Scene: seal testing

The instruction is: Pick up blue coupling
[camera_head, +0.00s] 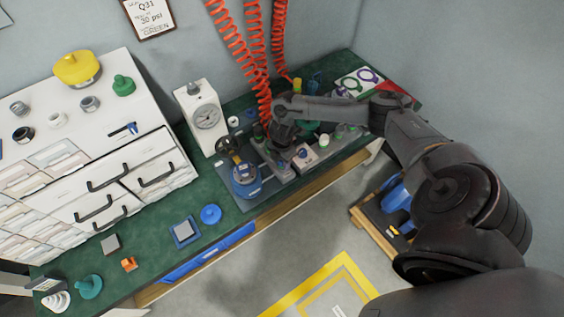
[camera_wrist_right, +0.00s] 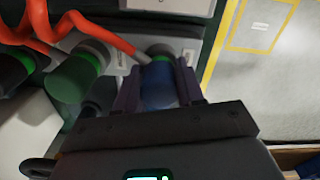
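The blue coupling (camera_wrist_right: 158,88) is a blue cylinder in the right wrist view, with a green ring and a grey end beyond it. It sits between the two fingers of my right gripper (camera_wrist_right: 159,92) and fills most of the gap. Whether the fingers press on it or only flank it is not clear. In the head view my right gripper (camera_head: 272,152) reaches down over the grey fixture on the green bench, and the coupling cannot be made out there. My left gripper is not in view.
A green coupling (camera_wrist_right: 75,76) and a red coiled hose (camera_wrist_right: 98,30) are close to the left of my right gripper. On the green bench (camera_head: 225,222) stand a white gauge unit (camera_head: 204,120) and a blue round device (camera_head: 245,178). White drawers (camera_head: 95,190) fill the left.

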